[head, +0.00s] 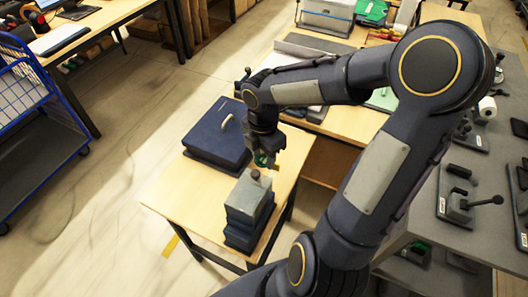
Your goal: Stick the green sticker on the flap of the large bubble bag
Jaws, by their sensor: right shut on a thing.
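My right gripper (265,154) points down over the near wooden table, between a dark blue flat case and a grey stacked block. It is shut on a small green piece, seemingly the green sticker (262,160), which shows at its fingertips and is mostly hidden by them. The sticker looks held above the table, but its exact height is hard to tell. I cannot surely make out the large bubble bag or its flap. My left gripper is out of view.
The dark blue case (209,140) and the grey block (248,202) with a knob stand on the near table (174,190). A longer wooden bench behind holds a clear bin (326,20). A grey counter (430,200) with clamps is right. A blue cart (30,95) stands left.

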